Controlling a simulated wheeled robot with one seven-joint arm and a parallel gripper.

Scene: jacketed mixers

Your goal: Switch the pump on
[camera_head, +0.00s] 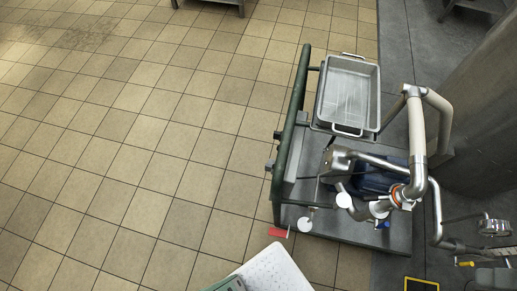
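The pump (368,183) sits low on a grey wheeled cart. Its blue body shows partly under bent metal pipes. The cart has a dark green frame (296,105) along its left side. Two small dark knob-like parts stick out from that side, an upper one (277,135) and a lower one (270,165). I cannot tell whether either is the switch, or its position. A grey upright box (291,160) stands just inside the frame. My gripper is not in view.
A metal tray (347,92) sits above the cart's far end. A red flat piece (278,232) is at the cart's near left corner. Thick pipe (416,125) rises at the right beside a large grey cylinder (475,105). Tiled floor (130,140) at the left is clear.

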